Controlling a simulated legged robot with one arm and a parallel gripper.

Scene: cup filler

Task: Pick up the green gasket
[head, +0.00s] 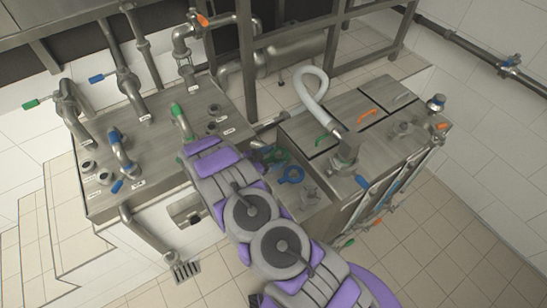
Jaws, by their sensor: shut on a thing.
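The green gasket (281,157) shows at the tip of my gripper (268,152), over the left part of the metal machine's top. My gripper is small and dark in the head view, at the end of my purple and grey arm. It is shut on the green gasket, part of which its fingers hide. I cannot tell how far the gasket is from the surface beneath. A blue gasket (291,175) lies just below and to the right, apart from my gripper.
The left-hand tank (155,150) carries several pipes and coloured levers. Vertical metal posts stand behind. Tiled floor (430,230) is clear at right.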

